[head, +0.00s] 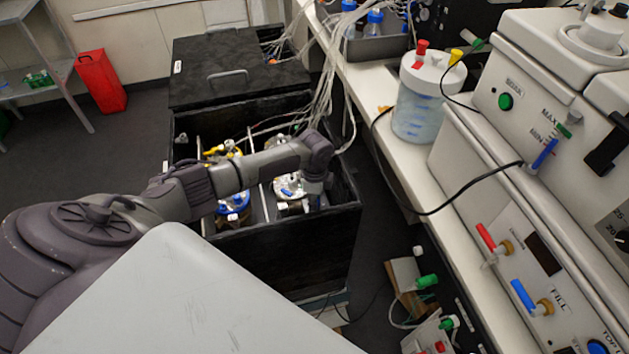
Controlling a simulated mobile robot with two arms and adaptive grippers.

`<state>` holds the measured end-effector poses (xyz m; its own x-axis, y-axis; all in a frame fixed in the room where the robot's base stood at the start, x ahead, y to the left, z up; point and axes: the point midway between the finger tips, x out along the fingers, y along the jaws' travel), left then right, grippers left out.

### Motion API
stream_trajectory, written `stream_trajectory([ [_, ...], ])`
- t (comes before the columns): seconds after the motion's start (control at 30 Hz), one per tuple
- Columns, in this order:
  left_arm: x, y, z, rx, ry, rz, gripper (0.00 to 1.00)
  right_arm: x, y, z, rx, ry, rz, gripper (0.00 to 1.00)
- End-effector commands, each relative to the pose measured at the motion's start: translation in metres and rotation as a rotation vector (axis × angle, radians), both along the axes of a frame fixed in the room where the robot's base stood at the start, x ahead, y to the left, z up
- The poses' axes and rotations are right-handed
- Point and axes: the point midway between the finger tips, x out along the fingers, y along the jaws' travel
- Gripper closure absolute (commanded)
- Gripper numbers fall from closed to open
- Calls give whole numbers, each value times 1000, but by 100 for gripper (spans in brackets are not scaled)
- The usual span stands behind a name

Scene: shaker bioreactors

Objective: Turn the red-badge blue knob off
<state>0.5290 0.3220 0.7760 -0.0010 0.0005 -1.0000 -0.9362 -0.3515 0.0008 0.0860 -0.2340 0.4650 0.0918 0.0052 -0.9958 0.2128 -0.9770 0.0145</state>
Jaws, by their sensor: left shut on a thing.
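My left gripper (313,193) points down into the open black box (285,255), at the right side of the right-hand vessel (291,188). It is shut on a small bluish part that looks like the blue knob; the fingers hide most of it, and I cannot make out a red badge. A second vessel with a blue-topped fitting (234,203) stands to the left in the box, partly behind my arm. My right gripper is not in view.
Tubes (325,85) hang into the box from the bench (378,140). A clear jar (420,95) with a white lid and a white machine (500,160) stand at the right. A red bin (101,82) stands at the far left.

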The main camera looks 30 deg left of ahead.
Motion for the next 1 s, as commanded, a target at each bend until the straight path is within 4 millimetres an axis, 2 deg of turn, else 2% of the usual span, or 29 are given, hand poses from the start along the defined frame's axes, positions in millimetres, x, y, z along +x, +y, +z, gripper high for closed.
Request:
stream_trajectory([
  [0.4, 1, -1, 1, -2, -4, -166, 100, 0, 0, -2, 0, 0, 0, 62],
  [0.9, 1, -1, 1, -2, -4, -185, 100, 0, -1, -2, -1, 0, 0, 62],
  [0.93, 1, -1, 1, -2, -4, -185, 68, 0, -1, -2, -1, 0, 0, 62],
  [1.0, 1, -1, 1, -2, -4, -185, 56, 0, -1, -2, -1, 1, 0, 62],
])
